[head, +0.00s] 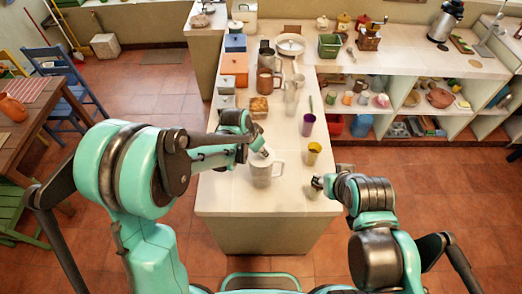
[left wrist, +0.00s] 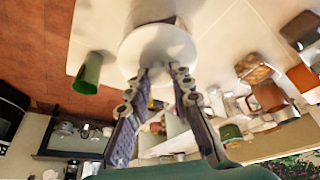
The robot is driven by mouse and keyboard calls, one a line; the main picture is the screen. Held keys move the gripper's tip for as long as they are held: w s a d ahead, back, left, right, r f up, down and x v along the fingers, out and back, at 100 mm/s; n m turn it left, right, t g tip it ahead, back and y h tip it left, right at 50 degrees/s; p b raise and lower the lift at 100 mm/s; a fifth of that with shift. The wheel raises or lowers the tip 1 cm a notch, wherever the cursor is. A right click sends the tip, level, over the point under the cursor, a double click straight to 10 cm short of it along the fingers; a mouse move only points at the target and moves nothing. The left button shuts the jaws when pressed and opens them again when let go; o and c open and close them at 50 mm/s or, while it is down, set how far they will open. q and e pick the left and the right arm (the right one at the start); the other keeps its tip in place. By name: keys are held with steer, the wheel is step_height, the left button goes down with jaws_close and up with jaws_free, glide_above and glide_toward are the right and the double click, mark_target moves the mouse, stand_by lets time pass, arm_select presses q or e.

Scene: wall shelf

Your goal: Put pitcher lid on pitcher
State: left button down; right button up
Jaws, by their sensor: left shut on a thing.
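The white pitcher (head: 262,175) stands upright near the front of the white counter, its handle on the right. My left gripper (head: 265,152) is right at the pitcher's top in the head view.
A yellow cup (head: 314,150) and a purple cup (head: 308,124) stand right of the pitcher. A woven brown box (head: 259,107) and clear glasses (head: 291,97) are behind it. The counter's front end (head: 235,202) is clear.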

arm_select(q)
steer(key=shift+f+b, duration=0.4)
steer(key=shift+b, duration=0.15)
stand_by(0.4)
steer(key=c, duration=1.3)
jaws_free()
steer(key=shift+o, duration=0.2)
steer(key=shift+r+p, duration=2.25)
steer(key=shift+r, duration=1.3)
